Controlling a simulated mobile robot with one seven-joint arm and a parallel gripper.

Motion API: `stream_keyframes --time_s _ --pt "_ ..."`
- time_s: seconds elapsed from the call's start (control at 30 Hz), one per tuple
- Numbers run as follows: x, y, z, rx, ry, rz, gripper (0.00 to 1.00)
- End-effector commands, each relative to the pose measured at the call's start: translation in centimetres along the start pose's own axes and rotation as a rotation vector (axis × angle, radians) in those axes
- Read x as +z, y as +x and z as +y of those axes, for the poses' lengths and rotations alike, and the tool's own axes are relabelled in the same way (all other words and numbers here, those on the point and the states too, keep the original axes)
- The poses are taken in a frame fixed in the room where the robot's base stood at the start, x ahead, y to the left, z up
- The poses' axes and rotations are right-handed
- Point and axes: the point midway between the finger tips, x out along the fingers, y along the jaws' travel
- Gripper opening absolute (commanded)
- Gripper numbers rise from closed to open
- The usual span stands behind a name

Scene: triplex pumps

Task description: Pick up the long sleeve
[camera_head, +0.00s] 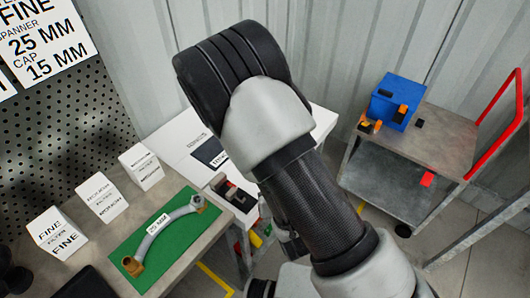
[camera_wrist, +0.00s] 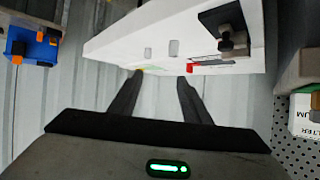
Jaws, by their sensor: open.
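In the head view my arm covers part of the white table, and I cannot make out the cylinders there.
A black fixture (camera_wrist: 226,40) stands on the white table. A green mat (camera_head: 120,262) with a curved hose (camera_head: 165,232) and several filter boxes (camera_head: 103,197) lie on the grey bench. A cart (camera_head: 425,150) at the right carries a blue box (camera_head: 393,100).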

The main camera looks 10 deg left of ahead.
Motion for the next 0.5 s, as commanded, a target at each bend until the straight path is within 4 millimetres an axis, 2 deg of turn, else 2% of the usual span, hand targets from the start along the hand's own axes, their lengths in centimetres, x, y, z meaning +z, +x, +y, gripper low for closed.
stream_keyframes --time_s 0.03,0.1,0.27,0.5 --pt "1.8 0.0 -0.5 -0.024 -0.038 0.018 0.43" --pt "2.6 -0.2 -1.1 -0.054 -0.07 0.05 0.43" --pt "3.5 -0.3 -1.8 -0.092 -0.102 0.09 0.43" --pt "3.8 2.1 -2.1 -0.096 -0.101 0.098 0.43"
